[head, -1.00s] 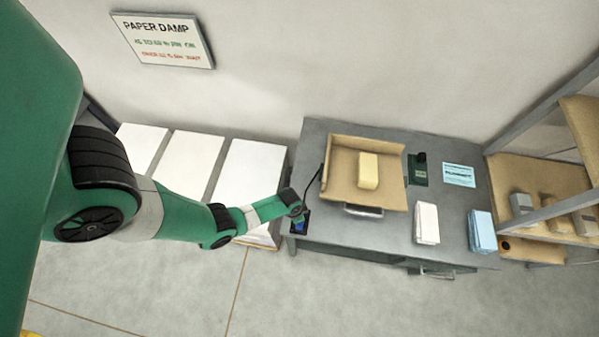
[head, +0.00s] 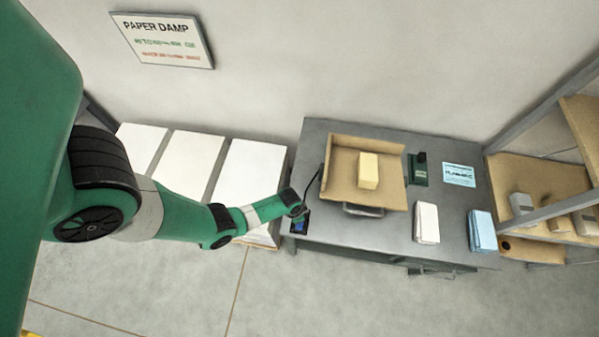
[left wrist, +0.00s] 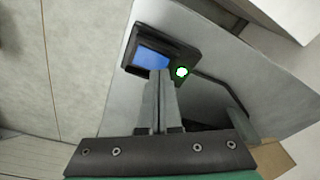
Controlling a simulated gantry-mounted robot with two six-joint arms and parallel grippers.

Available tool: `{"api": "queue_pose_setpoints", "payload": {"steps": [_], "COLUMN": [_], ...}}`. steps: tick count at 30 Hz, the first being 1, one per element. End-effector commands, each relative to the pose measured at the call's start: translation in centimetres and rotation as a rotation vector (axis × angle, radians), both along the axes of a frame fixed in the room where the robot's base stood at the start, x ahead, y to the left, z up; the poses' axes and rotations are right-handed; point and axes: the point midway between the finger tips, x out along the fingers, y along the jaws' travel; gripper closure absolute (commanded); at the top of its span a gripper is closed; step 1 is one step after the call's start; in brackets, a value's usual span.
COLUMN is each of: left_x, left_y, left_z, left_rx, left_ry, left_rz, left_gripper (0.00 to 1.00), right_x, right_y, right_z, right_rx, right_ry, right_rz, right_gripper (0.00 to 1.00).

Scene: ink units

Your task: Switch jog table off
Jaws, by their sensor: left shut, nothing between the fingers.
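The jog table is a tan, tilted open tray (head: 340,190) on the grey desk, with a pale yellow block (head: 368,171) in it. A small black control box (head: 300,228) with a blue screen sits at the desk's left front corner. In the left wrist view the box (left wrist: 132,65) shows its blue screen and a round button lit green (left wrist: 182,72) beside it. My left gripper (left wrist: 160,76) is shut and empty, its tips at the screen's lower edge, just left of the button. I cannot tell whether they touch. The arm's end partly hides the box in the head view.
White paper stacks (head: 190,160) stand left of the desk (head: 310,150). A dark green device (head: 419,170), a blue card (head: 459,175), a white pad (head: 427,222) and a light blue stack (head: 482,230) lie right of the tray. A shelf (head: 535,170) stands at the right.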

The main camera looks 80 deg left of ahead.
Motion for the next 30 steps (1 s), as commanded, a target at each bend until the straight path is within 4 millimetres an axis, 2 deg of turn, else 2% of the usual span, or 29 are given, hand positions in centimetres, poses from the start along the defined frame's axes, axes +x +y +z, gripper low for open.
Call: {"api": "queue_pose_setpoints", "payload": {"steps": [30], "left_x": [0.0], "left_y": [0.0], "left_z": [-1.6], "left_rx": [0.000], "left_ry": [0.000], "left_rz": [0.000], "left_gripper": [1.00], "right_x": [0.0], "right_y": [0.0], "right_z": [-1.6], "right_rx": [0.000], "right_ry": [0.000], "right_rz": [0.000], "right_gripper": [0.50]}}
